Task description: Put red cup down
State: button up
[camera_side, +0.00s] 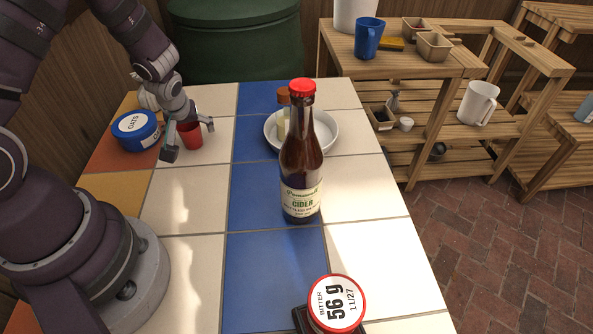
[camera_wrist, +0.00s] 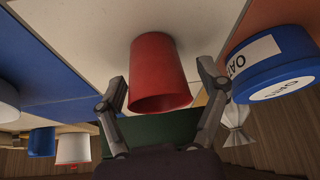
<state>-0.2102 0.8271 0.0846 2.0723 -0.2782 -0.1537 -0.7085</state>
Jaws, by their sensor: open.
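The red cup (camera_side: 189,137) stands on the white tiles at the far left of the table in the side view. In the wrist view the red cup (camera_wrist: 158,72) shows large, with its open rim toward the camera. My gripper (camera_side: 190,140) is open around the cup, with one finger on each side of it. In the wrist view my gripper (camera_wrist: 165,100) shows a gap between the fingers and the cup's sides. The cup's base appears to rest on the tile.
A blue oats tin (camera_side: 136,133) sits close left of the cup. A white bowl (camera_side: 332,130) and a cider bottle (camera_side: 301,165) stand to the right. A bitter tin (camera_side: 336,302) is at the front. White tiles near the cup's front are clear. A wooden shelf (camera_side: 455,68) stands beyond the table.

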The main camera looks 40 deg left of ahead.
jog(key=s+d+r+m+h, duration=0.1)
jog(key=s+d+r+m, duration=0.2)
jog(key=d+r, duration=0.2)
jog(key=s+d+r+m+t+h, duration=0.1)
jog(key=s+d+r+m+h, duration=0.1)
jog(key=r, duration=0.6)
jog(key=s+d+r+m+t+h, duration=0.1)
jog(key=s+d+r+m+h, duration=0.1)
jog(key=s+d+r+m, duration=0.2)
jog(key=d+r+m, duration=0.2)
jog(key=d+r, duration=0.1)
jog(key=d, duration=0.1)
jog(key=shift+s+r, duration=0.15)
jog(key=shift+s, duration=0.2)
dwell(0.4)
